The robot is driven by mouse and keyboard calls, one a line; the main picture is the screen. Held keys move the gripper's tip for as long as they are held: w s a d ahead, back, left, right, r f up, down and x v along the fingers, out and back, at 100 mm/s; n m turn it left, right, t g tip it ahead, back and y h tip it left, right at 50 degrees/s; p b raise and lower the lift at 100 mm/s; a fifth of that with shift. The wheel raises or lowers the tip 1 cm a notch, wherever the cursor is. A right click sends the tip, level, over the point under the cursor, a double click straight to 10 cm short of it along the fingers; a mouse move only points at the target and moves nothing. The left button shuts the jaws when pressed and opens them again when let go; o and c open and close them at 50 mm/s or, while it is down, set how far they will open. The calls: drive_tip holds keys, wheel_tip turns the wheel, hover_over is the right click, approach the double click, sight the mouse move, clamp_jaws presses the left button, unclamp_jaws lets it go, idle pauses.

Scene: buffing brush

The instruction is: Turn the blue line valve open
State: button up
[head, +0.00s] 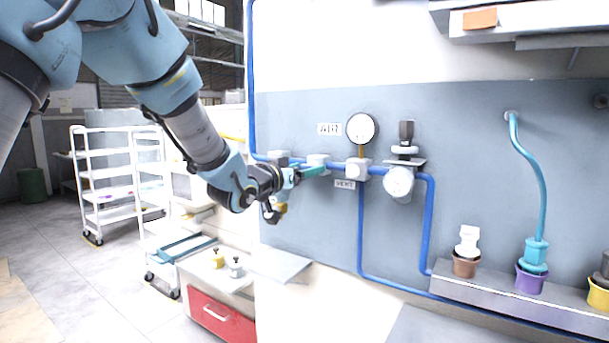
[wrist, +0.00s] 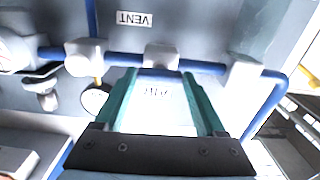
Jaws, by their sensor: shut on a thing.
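The blue line (head: 345,169) runs level along the grey wall panel and carries several pale blocks. My gripper (head: 322,170) reaches it from the left, with its teal fingertips at the pale valve block (head: 317,159) below the AIR label (head: 329,129). In the wrist view the two teal fingers of my gripper (wrist: 160,76) stand apart, their tips on either side of the line by the valve block (wrist: 161,56). They are shut on the valve there.
A round gauge (head: 361,128) and a regulator (head: 399,180) sit just right of my gripper. Another pale block (head: 279,157) lies left. A white cart (head: 118,185) stands far left.

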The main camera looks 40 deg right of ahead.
drive_tip(key=o, duration=1.3)
drive_tip(key=b+v, duration=0.4)
drive_tip(key=v, duration=0.7)
